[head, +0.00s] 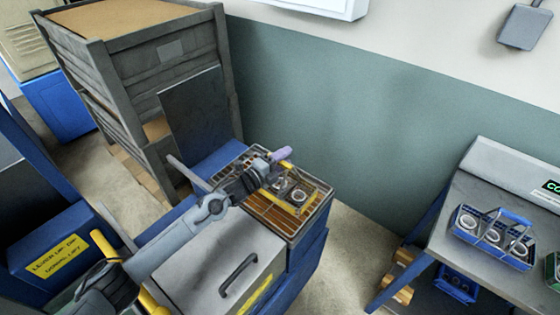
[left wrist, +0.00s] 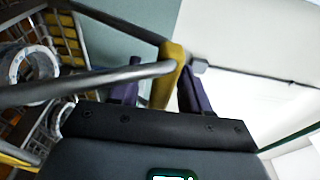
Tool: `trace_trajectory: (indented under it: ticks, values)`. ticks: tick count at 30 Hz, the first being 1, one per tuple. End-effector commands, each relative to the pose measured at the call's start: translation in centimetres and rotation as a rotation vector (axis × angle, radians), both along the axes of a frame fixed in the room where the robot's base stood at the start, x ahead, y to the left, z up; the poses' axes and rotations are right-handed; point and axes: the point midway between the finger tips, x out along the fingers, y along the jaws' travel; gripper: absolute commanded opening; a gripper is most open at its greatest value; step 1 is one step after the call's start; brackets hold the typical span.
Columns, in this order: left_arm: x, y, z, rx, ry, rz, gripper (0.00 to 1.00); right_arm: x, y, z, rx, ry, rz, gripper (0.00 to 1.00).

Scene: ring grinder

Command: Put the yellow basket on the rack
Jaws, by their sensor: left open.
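The yellow basket (head: 297,207) holds metal rings and sits on a wire-grated top (head: 268,217) over a blue stand; I cannot tell if this is the rack. My left gripper (head: 281,155) is at the basket's far upper side, with purple fingers. In the left wrist view, my gripper (left wrist: 160,82) is open, with a yellow part of the basket's handle (left wrist: 171,72) between its fingers and nearer the right one. A grey handle bar runs left from it. Contact cannot be told. The basket's wire side and a ring (left wrist: 32,65) show at the left. My right gripper is out of view.
A grey box with a black handle (head: 238,273) stands in front of the grated top. A big grey crate (head: 150,70) is behind left. At right, a table (head: 470,192) bears a blue basket (head: 492,238) of rings. Floor lies between.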

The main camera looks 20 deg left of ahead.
Motion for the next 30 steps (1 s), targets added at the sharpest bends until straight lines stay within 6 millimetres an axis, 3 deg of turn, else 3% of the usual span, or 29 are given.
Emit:
trace_trajectory:
  ticks: [8,21,30]
  values:
    - [-1.8,1.0,0.2,0.002,0.001,0.001,0.47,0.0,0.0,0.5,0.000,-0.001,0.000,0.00]
    - [-8.7,4.3,0.2,0.002,0.001,0.000,0.47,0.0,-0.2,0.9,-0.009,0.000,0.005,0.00]
    - [-10.7,5.3,0.3,0.000,0.000,0.000,0.47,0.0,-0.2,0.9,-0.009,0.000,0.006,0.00]
